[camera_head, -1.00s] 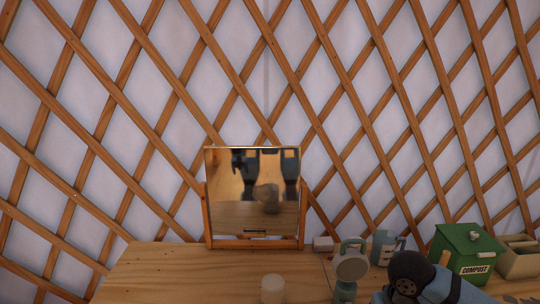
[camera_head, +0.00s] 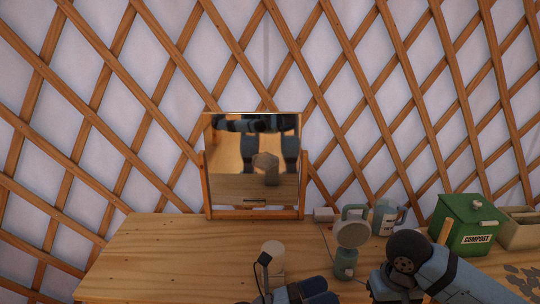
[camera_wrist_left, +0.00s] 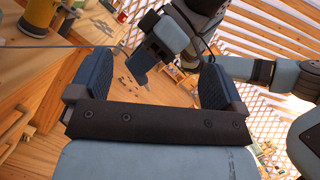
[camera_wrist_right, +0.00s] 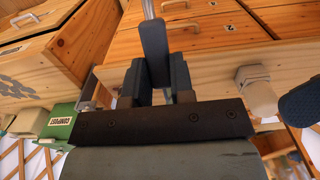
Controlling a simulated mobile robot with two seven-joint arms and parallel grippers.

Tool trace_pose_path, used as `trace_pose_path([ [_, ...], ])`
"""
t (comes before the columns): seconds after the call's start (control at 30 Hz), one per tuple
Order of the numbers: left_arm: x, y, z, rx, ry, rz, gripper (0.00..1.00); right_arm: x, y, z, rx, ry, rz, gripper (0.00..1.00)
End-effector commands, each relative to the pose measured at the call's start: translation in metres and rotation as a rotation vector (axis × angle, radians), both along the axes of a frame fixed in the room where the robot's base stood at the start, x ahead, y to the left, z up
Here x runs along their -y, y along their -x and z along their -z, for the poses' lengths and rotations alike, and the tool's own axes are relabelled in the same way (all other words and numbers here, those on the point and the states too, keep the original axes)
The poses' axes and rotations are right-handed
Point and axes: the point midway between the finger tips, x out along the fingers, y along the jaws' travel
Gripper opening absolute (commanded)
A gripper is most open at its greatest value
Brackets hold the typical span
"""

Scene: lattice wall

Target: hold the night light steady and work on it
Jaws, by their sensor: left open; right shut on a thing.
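The night light seems to be the cream, round-topped piece (camera_head: 273,254) standing on the desk in front of the mirror. A cream piece with a wider cap, likely the same, shows in the right wrist view (camera_wrist_right: 261,94). My left gripper (camera_head: 300,291) is close in front of it, low in the head view; its open, empty jaws show in the left wrist view (camera_wrist_left: 156,64). My right gripper (camera_wrist_right: 157,80) is shut on a dark tool (camera_wrist_right: 155,48) with a thin metal shaft. In the head view my right arm hides that gripper.
A framed mirror (camera_head: 254,165) stands at the back. Right of the night light are a green round-headed device (camera_head: 352,234), a pale jug (camera_head: 385,216), a green compost bin (camera_head: 467,225) and a beige box (camera_head: 519,228). The wooden desk (camera_head: 165,250) is clear at left.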

Motion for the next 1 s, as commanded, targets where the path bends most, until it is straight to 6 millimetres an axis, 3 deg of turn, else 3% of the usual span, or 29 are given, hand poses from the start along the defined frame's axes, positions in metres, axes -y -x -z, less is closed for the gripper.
trace_pose_path([
  [0.2,0.038,0.003,0.012,0.604,-0.305,0.201,0.95,0.0,0.0,0.016,0.0,0.0,0.0,0.0],
  [0.43,0.041,-0.02,0.043,1.206,-0.637,0.455,0.95,0.0,0.0,0.029,0.0,0.0,0.0,0.0],
  [0.57,0.025,-0.051,0.058,1.514,-0.838,0.631,0.95,0.0,0.0,0.037,0.0,0.0,0.0,0.0],
  [0.7,-0.006,-0.097,0.063,1.798,-1.071,0.852,0.95,0.0,0.0,0.045,0.0,0.0,0.0,0.0],
  [0.9,-0.056,-0.16,0.042,2.039,-1.381,1.176,0.95,0.0,0.0,0.054,0.0,0.0,0.0,0.0],
  [1.0,-0.073,-0.18,0.029,2.085,-1.483,1.287,0.95,0.0,0.0,0.056,0.0,0.0,0.0,0.0],
])
